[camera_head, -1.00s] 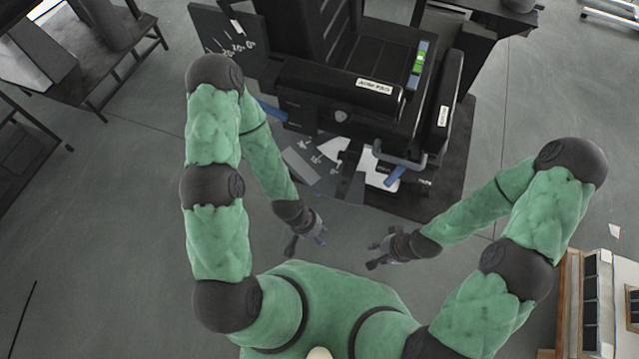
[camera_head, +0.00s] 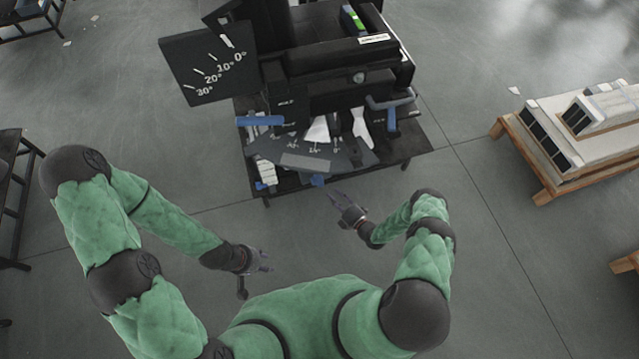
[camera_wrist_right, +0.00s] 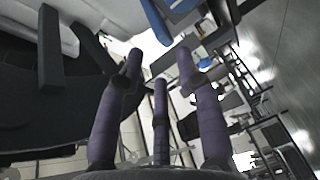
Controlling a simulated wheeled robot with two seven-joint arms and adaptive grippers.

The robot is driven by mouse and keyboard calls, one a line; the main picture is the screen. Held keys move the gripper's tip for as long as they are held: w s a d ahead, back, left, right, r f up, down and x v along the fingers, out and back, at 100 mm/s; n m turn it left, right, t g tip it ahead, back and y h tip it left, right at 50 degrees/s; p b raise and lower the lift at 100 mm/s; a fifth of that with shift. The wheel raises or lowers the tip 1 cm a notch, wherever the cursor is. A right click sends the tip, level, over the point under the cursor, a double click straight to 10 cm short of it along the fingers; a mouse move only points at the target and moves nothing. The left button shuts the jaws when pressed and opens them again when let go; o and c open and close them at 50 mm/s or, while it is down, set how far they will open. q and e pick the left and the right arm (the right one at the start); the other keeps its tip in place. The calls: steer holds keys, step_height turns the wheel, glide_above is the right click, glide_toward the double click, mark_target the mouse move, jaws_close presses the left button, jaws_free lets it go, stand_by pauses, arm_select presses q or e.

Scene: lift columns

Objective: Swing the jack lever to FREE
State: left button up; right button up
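A black chair-like machine (camera_head: 345,60) stands on a dark low table in front of me. I cannot read which one is marked FREE. My right gripper (camera_head: 335,198) is open and empty, just short of the front edge near the small blue tip. Its spread fingers (camera_wrist_right: 158,75) show in the right wrist view with blue parts beyond. My left gripper (camera_head: 264,261) is open and empty, lower left, away from the machine.
A tilted dark panel (camera_head: 210,65) with degree marks stands at the machine's left. A grey angle scale (camera_head: 310,155) lies at its front. A wooden pallet (camera_head: 550,180) with white boxes stands at the right. The floor between me and the table is clear.

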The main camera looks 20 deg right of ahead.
mark_target(323, 186)
steer(key=shift+n+t+y, duration=0.3)
steer(key=shift+n, duration=0.6)
steer(key=b+x, duration=0.1)
steer(key=x, duration=0.1)
steer(key=b+x, duration=0.1)
steer(key=x, duration=0.2)
steer(key=b+x, duration=0.1)
steer(key=x, duration=0.2)
steer(key=shift+w+a+f, duration=0.1)
steer(key=shift+w+f, duration=0.1)
steer(key=shift+f, duration=0.15)
steer(key=shift+w+a+r, duration=0.1)
steer(key=shift+w+a, duration=0.15)
steer(key=shift+w, duration=0.35)
jaws_close()
